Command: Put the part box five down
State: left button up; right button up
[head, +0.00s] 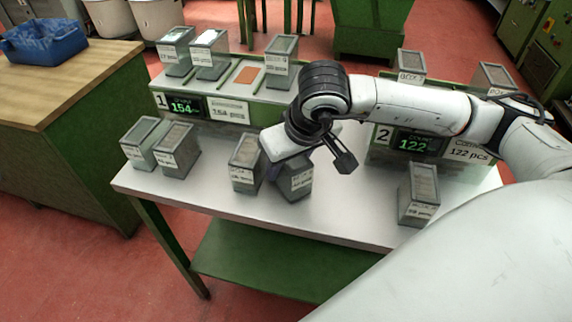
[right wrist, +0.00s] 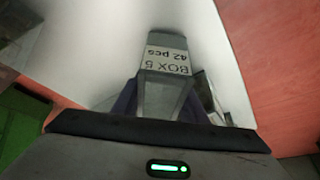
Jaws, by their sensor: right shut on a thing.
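Box five (head: 297,181) is a grey, clear-sided box with a white label, at the middle of the white table near its front edge. In the right wrist view box five (right wrist: 165,68) shows its label "BOX 5, 42 pcs" upside down. My right gripper (head: 285,166) comes down over it from above and is shut on it, with dark fingers at its two sides. The gripper hides its upper part. My left gripper is not in view.
A similar box (head: 246,165) stands close to the left, with two more further left. Another box (head: 418,194) stands at the right. Counting station 1 (head: 187,107) reads 154 and station 2 (head: 413,144) reads 122, with boxes on them. The white table (head: 350,215) is clear between box five and the right box.

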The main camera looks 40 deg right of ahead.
jog(key=shift+f, duration=0.2)
jog(key=shift+f, duration=0.15)
jog(key=o, duration=0.9)
jog(key=shift+r, duration=0.4)
jog(key=v, duration=1.1)
jog(key=shift+s+r, duration=0.2)
